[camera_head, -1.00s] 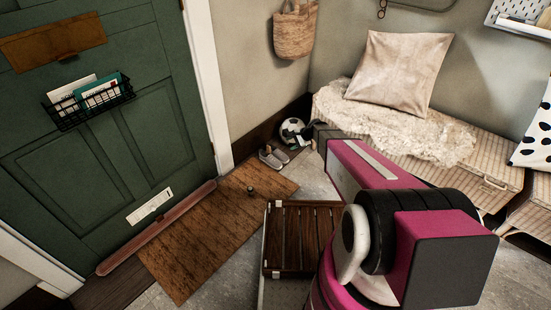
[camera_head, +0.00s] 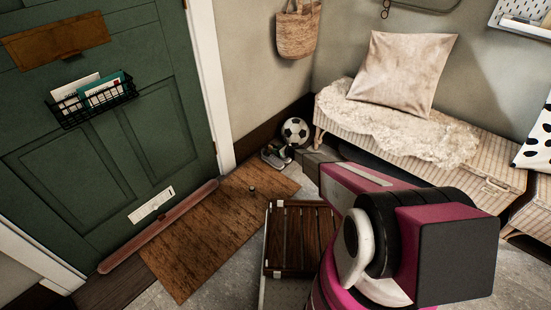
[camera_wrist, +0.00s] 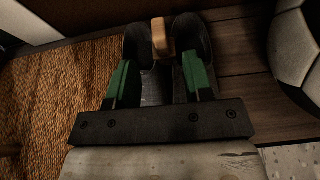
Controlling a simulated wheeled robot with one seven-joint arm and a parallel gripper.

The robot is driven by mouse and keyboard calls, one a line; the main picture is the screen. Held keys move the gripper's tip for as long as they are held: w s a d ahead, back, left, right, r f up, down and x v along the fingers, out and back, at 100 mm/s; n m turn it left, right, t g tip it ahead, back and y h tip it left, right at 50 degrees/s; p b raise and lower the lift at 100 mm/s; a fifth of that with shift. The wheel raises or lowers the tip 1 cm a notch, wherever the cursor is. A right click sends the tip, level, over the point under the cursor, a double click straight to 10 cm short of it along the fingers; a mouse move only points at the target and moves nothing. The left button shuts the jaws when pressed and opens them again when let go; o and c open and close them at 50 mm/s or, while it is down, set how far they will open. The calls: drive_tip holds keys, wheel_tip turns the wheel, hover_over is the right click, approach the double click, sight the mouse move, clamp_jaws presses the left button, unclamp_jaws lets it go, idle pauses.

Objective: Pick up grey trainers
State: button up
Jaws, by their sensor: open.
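The grey trainers (camera_head: 272,157) stand on the floor at the far corner of the doormat, mostly hidden behind my gripper in the head view. In the wrist view the pair of trainers (camera_wrist: 190,36) lies straight ahead, with a small tan piece (camera_wrist: 159,36) between the two shoes. My gripper (camera_wrist: 157,80) is open, its two green fingers apart and reaching over the near part of the shoes. Whether the fingers touch them I cannot tell.
A black and white football (camera_head: 295,131) lies right beside the trainers, near the bench (camera_head: 480,178). The brown doormat (camera_head: 205,240) is on the left, before the green door (camera_head: 100,150). A dark slatted wooden item (camera_head: 300,235) stands nearer, beside my arm.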

sight(271, 151)
drive_tip(key=x, duration=0.6)
drive_tip(key=shift+w+a, duration=0.2)
drive_tip(key=shift+w, duration=0.05)
clamp_jaws()
